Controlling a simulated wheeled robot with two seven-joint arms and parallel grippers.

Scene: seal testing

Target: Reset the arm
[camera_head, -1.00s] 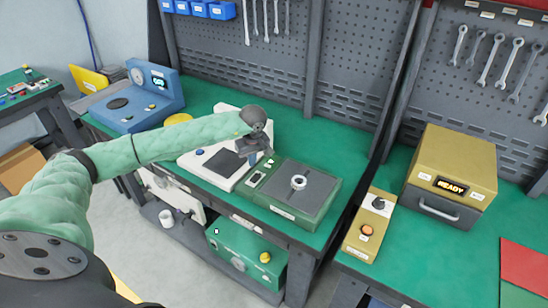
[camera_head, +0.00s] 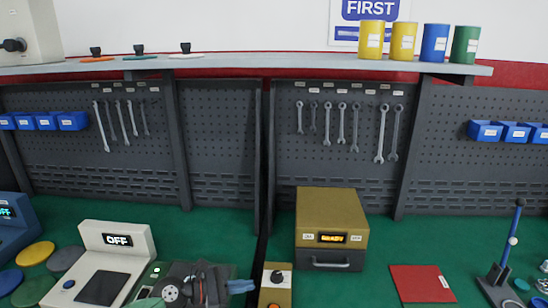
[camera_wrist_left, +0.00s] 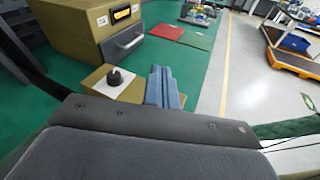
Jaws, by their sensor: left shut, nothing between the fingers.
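My left gripper (camera_head: 242,286) is at the bottom of the head view, with its blue-grey fingers pointing right. The fingers also show in the left wrist view (camera_wrist_left: 163,88), lying side by side, shut and empty. The gripper is in front of the green tester and hides most of it. In the wrist view the fingers are in front of a yellow control box (camera_wrist_left: 115,85) with a black knob. My right gripper is in neither view.
A yellow oven-like box (camera_head: 331,226) with a lit display stands right of the gripper. A white device (camera_head: 117,240) reading OFF is at its left. A red mat (camera_head: 421,284) and a lever stand (camera_head: 509,262) are farther right. Pegboards with wrenches stand behind.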

